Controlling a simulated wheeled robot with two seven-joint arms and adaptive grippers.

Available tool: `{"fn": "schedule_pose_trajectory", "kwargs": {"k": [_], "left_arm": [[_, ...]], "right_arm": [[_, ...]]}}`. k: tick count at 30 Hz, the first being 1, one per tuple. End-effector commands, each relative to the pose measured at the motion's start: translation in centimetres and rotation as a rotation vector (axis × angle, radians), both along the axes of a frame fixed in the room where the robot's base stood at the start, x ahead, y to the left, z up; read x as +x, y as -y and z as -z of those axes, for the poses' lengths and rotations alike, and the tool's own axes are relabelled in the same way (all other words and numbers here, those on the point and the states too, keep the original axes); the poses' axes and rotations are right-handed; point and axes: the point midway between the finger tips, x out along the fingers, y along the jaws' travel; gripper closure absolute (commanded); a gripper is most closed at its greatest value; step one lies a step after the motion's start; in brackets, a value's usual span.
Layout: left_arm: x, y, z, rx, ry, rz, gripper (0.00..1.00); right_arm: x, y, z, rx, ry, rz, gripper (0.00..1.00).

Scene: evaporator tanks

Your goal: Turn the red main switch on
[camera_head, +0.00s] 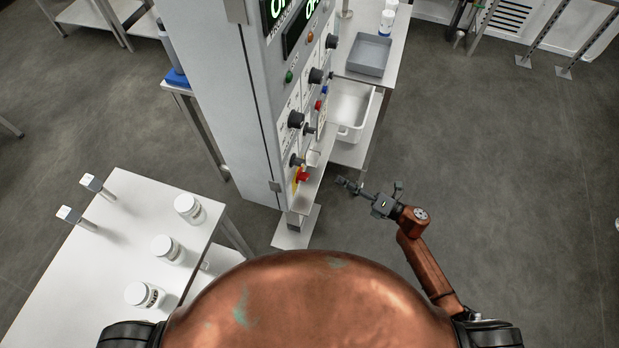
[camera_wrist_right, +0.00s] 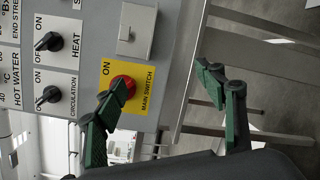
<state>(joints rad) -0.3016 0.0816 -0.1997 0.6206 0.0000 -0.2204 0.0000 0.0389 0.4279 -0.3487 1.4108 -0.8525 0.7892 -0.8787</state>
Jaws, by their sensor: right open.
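The red main switch (camera_head: 303,176) is a red knob low on the front of the tall grey control cabinet (camera_head: 215,90). In the right wrist view the red knob (camera_wrist_right: 124,82) sits on a yellow plate (camera_wrist_right: 146,98) marked ON and MAIN SWITCH. One finger partly covers the knob in that view. My right gripper (camera_head: 346,184) is open and empty, to the right of the switch and apart from it in the head view. Its two green-padded fingers also show in the wrist view (camera_wrist_right: 162,84). The knob's exact turn position is hard to tell. My left gripper is not in view.
Black HEAT (camera_wrist_right: 48,41) and CIRCULATION (camera_wrist_right: 48,95) knobs are near the switch. A white table (camera_head: 100,245) with several jars is at left. A shelf with a grey tray (camera_head: 369,54) and white bin (camera_head: 350,108) stands behind the panel. Floor at right is clear.

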Motion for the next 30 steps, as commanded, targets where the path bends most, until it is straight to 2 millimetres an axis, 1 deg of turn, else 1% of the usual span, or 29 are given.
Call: {"fn": "schedule_pose_trajectory", "kwargs": {"k": [1,3,6,9,18,21,25,30], "left_arm": [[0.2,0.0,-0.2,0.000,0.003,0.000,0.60],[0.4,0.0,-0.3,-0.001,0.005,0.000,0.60],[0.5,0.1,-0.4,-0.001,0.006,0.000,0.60],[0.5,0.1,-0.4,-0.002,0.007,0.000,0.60],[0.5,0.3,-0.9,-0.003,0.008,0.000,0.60],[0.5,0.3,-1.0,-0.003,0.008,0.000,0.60],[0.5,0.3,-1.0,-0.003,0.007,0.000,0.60],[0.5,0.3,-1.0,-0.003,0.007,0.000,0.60]], "right_arm": [[-1.1,-1.5,-2.4,-0.045,0.099,-0.080,0.36],[-2.5,-3.1,-4.4,-0.091,0.204,-0.165,0.36],[-3.7,-4.4,-5.7,-0.128,0.285,-0.234,0.36],[-3.8,-5.5,-6.0,-0.137,0.309,-0.251,0.36],[-2.3,-9.8,-6.1,-0.133,0.304,-0.247,0.36],[-1.9,-10.9,-6.0,-0.134,0.304,-0.246,0.36],[-1.7,-11.7,-5.9,-0.133,0.302,-0.246,0.36],[-1.6,-11.9,-5.9,-0.135,0.301,-0.245,0.36]]}}
